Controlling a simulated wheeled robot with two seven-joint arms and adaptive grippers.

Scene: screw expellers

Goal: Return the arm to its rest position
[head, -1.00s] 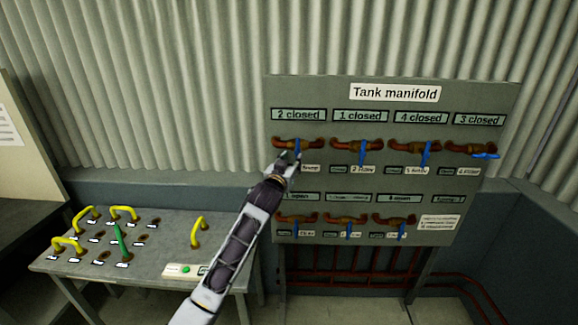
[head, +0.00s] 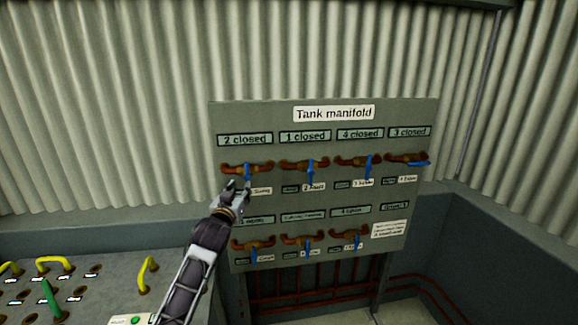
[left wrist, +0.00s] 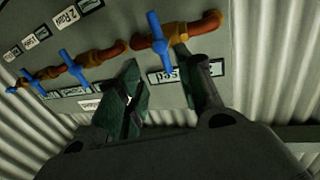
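My left gripper (head: 236,185) is in front of the tank manifold panel (head: 222,120), just below and left of the blue handle (head: 247,172) of the top-row valve under "2 closed". In the left wrist view my left gripper (left wrist: 157,62) has its two dark fingers apart, with a gap between them. A blue valve handle (left wrist: 157,34) shows beyond the fingertips; contact cannot be told. The fingers appear to hold nothing. My left arm (head: 200,250) reaches up from the bottom of the head view. My right gripper is in neither view.
A grey table (head: 100,275) with yellow handles (head: 147,272) and a green handle (head: 52,300) is at lower left. Red pipes (head: 420,285) run below and right of the panel. A corrugated wall (head: 120,110) stands behind. Clear space lies between table and wall.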

